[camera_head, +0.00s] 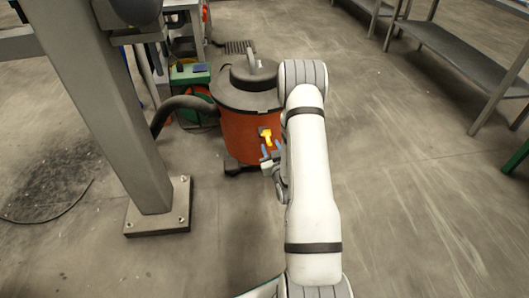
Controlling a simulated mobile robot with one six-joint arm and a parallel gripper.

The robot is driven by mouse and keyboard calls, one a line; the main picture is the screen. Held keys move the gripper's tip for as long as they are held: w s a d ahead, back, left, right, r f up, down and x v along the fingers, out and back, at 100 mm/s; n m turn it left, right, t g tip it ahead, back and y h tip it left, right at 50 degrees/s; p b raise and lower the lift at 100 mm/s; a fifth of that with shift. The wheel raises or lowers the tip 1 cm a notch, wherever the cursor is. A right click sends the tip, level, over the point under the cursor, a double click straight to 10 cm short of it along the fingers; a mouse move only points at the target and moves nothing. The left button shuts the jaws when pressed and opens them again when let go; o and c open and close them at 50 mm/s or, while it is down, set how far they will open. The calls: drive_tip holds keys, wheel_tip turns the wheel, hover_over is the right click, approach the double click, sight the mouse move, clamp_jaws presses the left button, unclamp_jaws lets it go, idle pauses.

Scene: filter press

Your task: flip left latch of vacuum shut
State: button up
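The vacuum (236,128) is an orange drum with a dark grey lid (245,84), standing on the floor near the middle of the head view. A yellow latch (266,136) shows on the drum's front, below the lid. I cannot tell whether this latch is open or closed. My gripper (270,155), with bluish fingers, is just below the latch, close to the drum. Whether it touches the latch is too small to tell. My white arm hides the right side of the drum and any latch there. The gap between the fingers is not clear.
A grey steel post (100,100) with a bolted foot plate (158,207) stands left of the vacuum. A dark hose (176,106) runs from the drum behind it. A green box (190,77) is behind. Grey benches (450,50) stand far right; the floor between is clear.

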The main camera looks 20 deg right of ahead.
sight(268, 140)
drive_tip(key=shift+t, duration=0.3)
drive_tip(key=w, duration=0.2)
drive_tip(key=w+d+f+b, duration=0.1)
drive_tip(key=w, duration=0.1)
drive_tip(key=w+f+b, duration=0.1)
drive_tip(key=w, duration=0.1)
drive_tip(key=shift+w+d+f, duration=0.1)
drive_tip(key=shift+w+d, duration=0.25)
drive_tip(key=shift+c, duration=0.3)
clamp_jaws()
